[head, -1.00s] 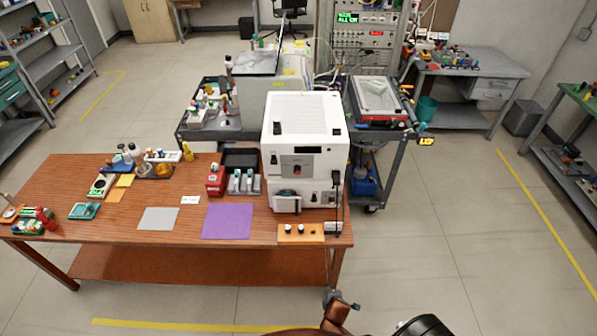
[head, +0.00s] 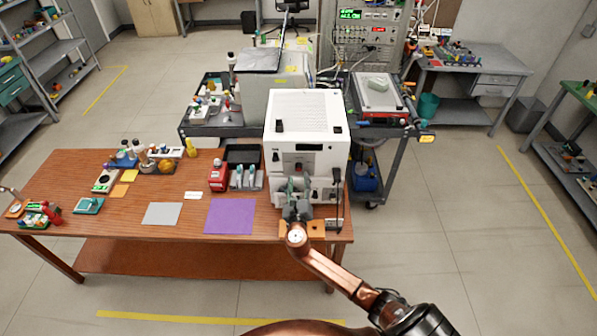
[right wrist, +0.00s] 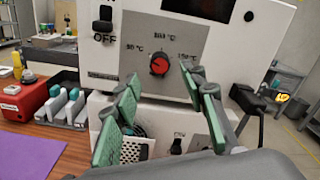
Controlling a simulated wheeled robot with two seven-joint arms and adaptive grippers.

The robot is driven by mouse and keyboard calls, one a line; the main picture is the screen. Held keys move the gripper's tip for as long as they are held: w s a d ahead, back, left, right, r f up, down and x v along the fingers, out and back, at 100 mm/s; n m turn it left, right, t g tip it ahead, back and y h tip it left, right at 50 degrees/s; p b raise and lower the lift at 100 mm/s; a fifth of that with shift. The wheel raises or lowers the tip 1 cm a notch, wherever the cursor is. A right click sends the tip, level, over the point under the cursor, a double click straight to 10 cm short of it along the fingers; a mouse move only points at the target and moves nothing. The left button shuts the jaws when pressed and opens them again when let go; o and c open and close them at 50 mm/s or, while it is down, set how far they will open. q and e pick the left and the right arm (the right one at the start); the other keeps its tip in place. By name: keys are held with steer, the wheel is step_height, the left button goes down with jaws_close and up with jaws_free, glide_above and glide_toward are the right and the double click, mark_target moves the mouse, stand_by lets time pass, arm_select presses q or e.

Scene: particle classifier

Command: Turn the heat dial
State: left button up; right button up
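The heat dial (right wrist: 159,66) is a small round red knob on a grey panel (right wrist: 163,43) with temperature marks around it, on the front of the white machine (head: 306,118). My right gripper (head: 296,188) is in front of the machine's lower front in the head view. In the right wrist view its green-padded fingers (right wrist: 162,88) are spread apart with nothing between them. The dial shows beyond the gap, near the fingertips, and I see no contact. My left gripper is not in view.
An OFF switch (right wrist: 105,20) is left of the panel. A black plug and cable (right wrist: 256,104) hang at the machine's right side. A red box (head: 217,178) and a rack of grey-green pieces (head: 246,178) stand left of it. A purple mat (head: 229,216) lies in front.

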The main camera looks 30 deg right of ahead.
mark_target(299, 170)
steer(key=x, duration=0.5)
steer(key=shift+w+d, duration=0.2)
steer(key=shift+w, duration=0.15)
steer(key=shift+c, duration=0.3)
steer(key=shift+f, duration=0.1)
jaws_close()
